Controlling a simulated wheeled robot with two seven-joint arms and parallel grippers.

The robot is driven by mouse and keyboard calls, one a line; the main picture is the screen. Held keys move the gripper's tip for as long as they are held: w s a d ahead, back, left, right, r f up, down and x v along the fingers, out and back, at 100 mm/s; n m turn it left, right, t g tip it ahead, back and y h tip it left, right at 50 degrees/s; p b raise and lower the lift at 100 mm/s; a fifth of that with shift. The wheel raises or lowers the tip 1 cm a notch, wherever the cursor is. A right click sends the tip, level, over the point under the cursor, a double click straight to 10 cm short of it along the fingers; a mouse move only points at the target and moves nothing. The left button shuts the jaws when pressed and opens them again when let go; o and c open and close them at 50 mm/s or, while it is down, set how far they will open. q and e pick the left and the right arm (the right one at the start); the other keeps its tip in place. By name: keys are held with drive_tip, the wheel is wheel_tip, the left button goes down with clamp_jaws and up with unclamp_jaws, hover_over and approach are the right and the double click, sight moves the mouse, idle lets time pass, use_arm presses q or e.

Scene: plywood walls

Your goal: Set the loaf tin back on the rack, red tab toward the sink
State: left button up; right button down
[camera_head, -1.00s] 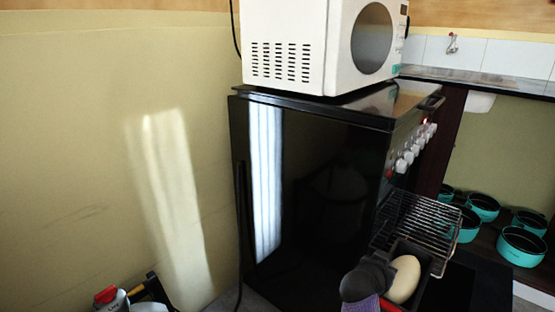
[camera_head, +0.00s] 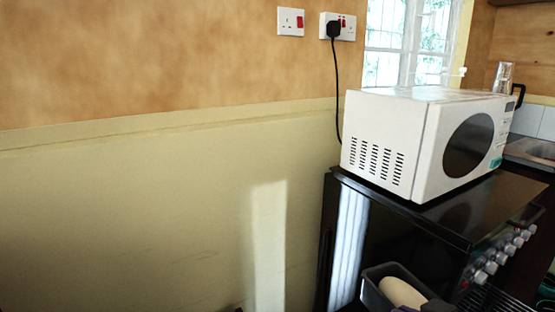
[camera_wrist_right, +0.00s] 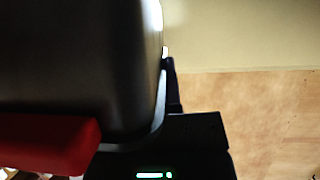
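The dark loaf tin (camera_head: 372,292) shows at the bottom of the head view, in front of the black oven, with a pale rounded loaf (camera_head: 402,293) in it. My right gripper (camera_head: 435,306) is at the tin's near right end, mostly cut off. In the right wrist view the tin (camera_wrist_right: 75,60) fills the left side, one dark finger lies against its wall and the other is hidden; I take it as shut on the tin. The red tab (camera_wrist_right: 50,146) shows there at lower left. The wire rack (camera_head: 488,299) shows only in part. My left gripper is out of view.
A white microwave (camera_head: 400,150) stands on the black oven (camera_head: 440,215), whose knobs (camera_head: 490,266) face right. The sink (camera_head: 537,149) is at the far right. A plain wall (camera_head: 150,220) fills the left.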

use_arm(q)
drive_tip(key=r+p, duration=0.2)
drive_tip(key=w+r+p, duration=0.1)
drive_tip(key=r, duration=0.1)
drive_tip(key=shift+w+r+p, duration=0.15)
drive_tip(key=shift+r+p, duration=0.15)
drive_tip(key=shift+p, duration=0.05)
use_arm(e)
drive_tip(key=s+a+r+n+g+y, duration=0.4)
drive_tip(key=s+a+r+n+y, duration=0.2)
drive_tip(key=s+a+r+n, duration=0.1)
drive_tip(key=shift+s+a+r+g, duration=0.15)
drive_tip(key=shift+s+a+g, duration=0.35)
drive_tip(key=shift+a, duration=0.35)
drive_tip(key=shift+r+y, duration=0.15)
drive_tip(key=shift+y, duration=0.15)
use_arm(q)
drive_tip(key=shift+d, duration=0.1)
use_arm(e)
drive_tip(key=shift+a, duration=0.1)
